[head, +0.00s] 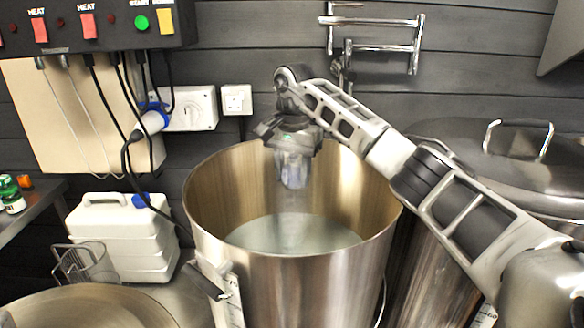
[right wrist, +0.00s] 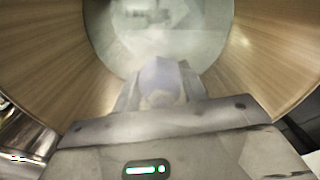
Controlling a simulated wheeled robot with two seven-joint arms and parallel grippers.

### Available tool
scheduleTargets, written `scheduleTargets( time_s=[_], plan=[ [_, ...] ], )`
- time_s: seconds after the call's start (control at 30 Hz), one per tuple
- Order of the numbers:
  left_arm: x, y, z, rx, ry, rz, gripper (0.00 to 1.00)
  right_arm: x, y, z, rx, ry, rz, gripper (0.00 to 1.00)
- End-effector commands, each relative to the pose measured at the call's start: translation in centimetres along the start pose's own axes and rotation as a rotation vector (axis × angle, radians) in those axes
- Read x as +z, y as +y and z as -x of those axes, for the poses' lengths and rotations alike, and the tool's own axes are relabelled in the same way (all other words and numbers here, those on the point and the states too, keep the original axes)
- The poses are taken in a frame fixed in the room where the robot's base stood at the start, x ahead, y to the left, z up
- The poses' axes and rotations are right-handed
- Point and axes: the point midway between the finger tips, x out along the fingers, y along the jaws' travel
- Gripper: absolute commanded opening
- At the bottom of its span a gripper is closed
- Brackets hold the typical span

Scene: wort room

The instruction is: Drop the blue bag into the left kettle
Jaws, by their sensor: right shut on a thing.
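My right gripper (head: 292,182) points down over the mouth of an open steel kettle (head: 300,284), between its walls and above the liquid. It is shut on the blue bag, a small pale blue-violet thing (right wrist: 160,76) between the fingers in the right wrist view. In the head view the fingers mostly hide the bag. Pale, cloudy liquid (head: 255,236) lies inside the kettle, well below the gripper. The liquid (right wrist: 185,40) also shows beyond the bag in the right wrist view. My left gripper is not in view.
A lidded steel kettle (head: 500,165) stands to the right, behind my right arm. A round metal lid or top (head: 90,308) is at the lower left. White jerrycans (head: 120,240) and a wire basket (head: 82,264) stand left of the open kettle. A control box with cables hangs above.

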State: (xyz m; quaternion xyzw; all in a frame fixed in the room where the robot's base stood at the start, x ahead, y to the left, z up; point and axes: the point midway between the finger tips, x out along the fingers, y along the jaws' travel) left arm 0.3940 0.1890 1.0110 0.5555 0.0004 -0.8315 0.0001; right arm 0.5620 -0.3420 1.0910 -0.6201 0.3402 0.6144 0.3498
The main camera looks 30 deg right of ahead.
Motion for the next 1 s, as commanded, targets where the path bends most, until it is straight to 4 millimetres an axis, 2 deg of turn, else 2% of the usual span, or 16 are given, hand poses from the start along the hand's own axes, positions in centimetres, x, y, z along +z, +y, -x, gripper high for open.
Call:
scheduleTargets(
  time_s=[0.17, 0.2, 0.27, 0.3, 0.87, 1.0],
  plan=[
    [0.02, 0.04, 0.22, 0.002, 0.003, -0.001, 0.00, -0.02, 0.00, 0.05, -0.001, 0.000, 0.000, 0.20],
    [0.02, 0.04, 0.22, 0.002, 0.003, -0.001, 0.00, -0.01, 0.01, 0.03, 0.000, 0.000, 0.000, 0.48],
    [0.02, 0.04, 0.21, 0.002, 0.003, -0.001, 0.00, -0.01, 0.00, 0.04, 0.000, 0.000, 0.000, 0.65],
    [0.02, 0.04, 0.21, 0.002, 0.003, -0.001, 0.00, -0.01, 0.00, 0.04, 0.000, 0.000, 0.000, 0.68],
    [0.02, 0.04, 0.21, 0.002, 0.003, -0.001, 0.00, -0.01, -0.01, 0.07, 0.000, 0.000, 0.000, 0.68],
    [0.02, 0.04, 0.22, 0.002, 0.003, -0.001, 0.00, -0.04, -0.06, 0.81, -0.003, 0.002, 0.000, 0.68]
  ],
)
